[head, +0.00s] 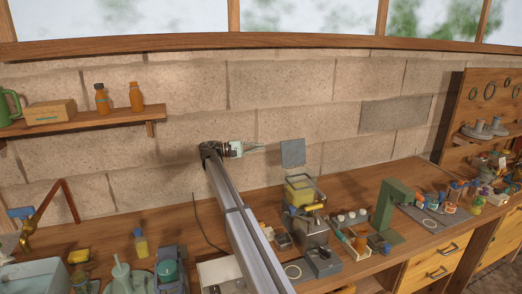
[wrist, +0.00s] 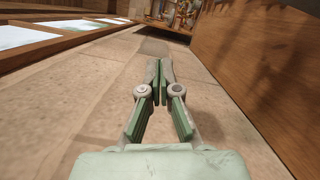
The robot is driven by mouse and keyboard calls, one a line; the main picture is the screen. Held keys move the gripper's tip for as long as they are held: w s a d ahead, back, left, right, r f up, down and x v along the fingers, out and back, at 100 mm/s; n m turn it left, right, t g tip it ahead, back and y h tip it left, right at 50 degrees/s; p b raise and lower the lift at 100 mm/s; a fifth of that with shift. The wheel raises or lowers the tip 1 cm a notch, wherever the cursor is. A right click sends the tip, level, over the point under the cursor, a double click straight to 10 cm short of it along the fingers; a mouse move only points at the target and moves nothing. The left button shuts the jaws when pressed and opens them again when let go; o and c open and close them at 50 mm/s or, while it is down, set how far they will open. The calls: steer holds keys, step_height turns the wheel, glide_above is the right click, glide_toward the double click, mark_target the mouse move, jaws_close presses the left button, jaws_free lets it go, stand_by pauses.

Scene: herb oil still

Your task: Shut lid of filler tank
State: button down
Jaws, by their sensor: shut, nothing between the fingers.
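The filler tank (head: 299,190) stands on the bench in the head view, a clear box with yellow contents. Its lid appears to be the grey square plate (head: 292,153), which stands raised above the tank's back edge, so the tank is open on top. My gripper (head: 262,149) is level with the lid, to its left in the picture, pointing right at it with a small visible gap. In the wrist view my gripper (wrist: 160,82) has its fingers together with nothing between them. I cannot make out the lid or the tank in the wrist view.
A yellow-handled device (head: 312,210) stands close in front of the tank. A green stand (head: 392,203) is to the right, with small white-topped jars between. The block wall (head: 300,90) is behind my gripper. The air above the tank and lid is clear.

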mark_target(284, 145)
steer(key=s+d, duration=0.1)
steer(key=d, duration=0.2)
steer(key=s+d+r+p, duration=0.1)
steer(key=d, duration=0.3)
steer(key=s+d+p, duration=0.1)
steer(key=d, duration=0.2)
steer(key=shift+s+d+r, duration=0.15)
steer(key=shift+r, duration=0.15)
